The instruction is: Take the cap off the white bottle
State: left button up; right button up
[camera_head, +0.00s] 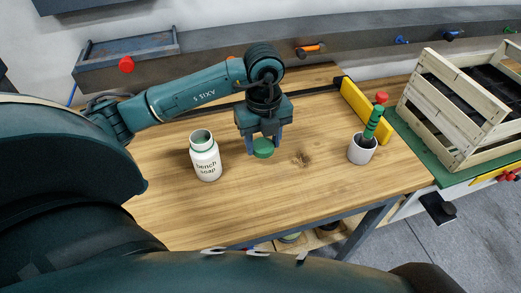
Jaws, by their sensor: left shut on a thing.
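The gripper points down and is shut on the cap. I cannot tell whether the cap touches the table. My right gripper is not in view.
A white cup (362,149) holding a green tool with a red end stands on the right. A yellow bar (366,109) lies behind it. A wooden crate (435,120) stands at the far right. The table front (290,200) is clear.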

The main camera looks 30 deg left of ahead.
aim_at(264, 145)
pick_arm(q)
notch_tip(264, 145, down, 4)
jog(key=shift+f, duration=0.25)
jog(key=shift+f, duration=0.2)
jog(key=o, duration=1.1)
jog(key=shift+r, duration=0.1)
jog(key=shift+r, duration=0.55)
notch_tip(264, 145, up, 11)
jog(key=shift+r, duration=0.1)
